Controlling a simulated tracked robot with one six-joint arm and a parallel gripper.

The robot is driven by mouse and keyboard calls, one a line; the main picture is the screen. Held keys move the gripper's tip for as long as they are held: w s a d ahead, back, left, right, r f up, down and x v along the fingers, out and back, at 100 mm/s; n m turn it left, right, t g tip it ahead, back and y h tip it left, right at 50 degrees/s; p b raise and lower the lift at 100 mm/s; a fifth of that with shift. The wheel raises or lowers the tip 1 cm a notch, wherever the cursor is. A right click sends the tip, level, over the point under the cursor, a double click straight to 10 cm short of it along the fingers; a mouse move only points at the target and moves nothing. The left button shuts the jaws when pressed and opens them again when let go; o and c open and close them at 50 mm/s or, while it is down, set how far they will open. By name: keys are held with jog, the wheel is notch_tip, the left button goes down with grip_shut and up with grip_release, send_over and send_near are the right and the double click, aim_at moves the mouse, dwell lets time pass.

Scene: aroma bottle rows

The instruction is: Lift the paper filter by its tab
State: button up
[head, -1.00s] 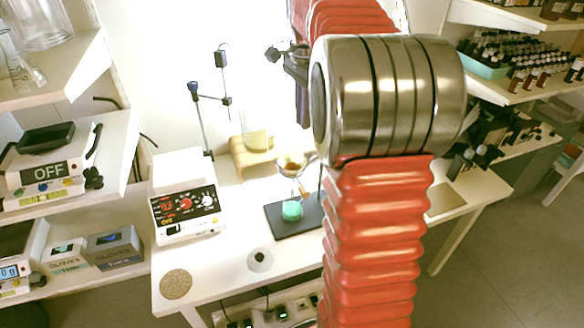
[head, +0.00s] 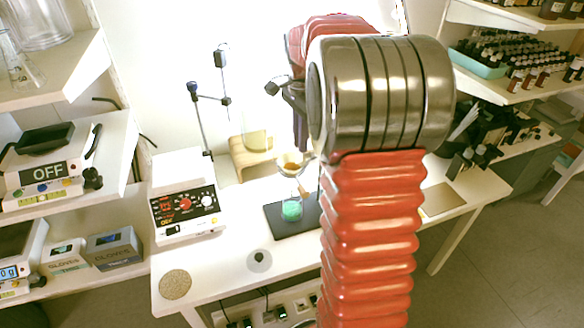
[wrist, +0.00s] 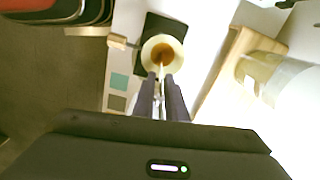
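The paper filter (head: 291,162) is a pale cone with brown contents in a funnel above a flask of green liquid (head: 292,211). In the wrist view, the filter (wrist: 163,50) shows from above as a pale ring around a brown centre. Its narrow pale tab (wrist: 161,72) points towards my gripper (wrist: 160,76). The two dark fingers stand a little apart, one on each side of the tab, with a narrow gap showing. In the head view, my gripper (head: 301,148) is just above the filter's rim, partly hidden by my arm.
A dark stand base (head: 273,219) is under the flask. A wooden stand with a beaker (head: 257,141) is behind left, near a clamp rod (head: 201,122). A control box (head: 183,213) is on the left. The table's front is mostly clear.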

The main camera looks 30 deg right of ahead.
notch_tip(320, 180, down, 3)
jog(key=shift+a+f, duration=0.1)
jog(key=shift+f, duration=0.1)
jog(key=shift+c, duration=0.6)
grip_shut()
jog(key=shift+w+r, duration=0.1)
notch_tip(320, 180, up, 10)
jog(key=shift+f, duration=0.1)
dwell(0.4)
dwell(0.4)
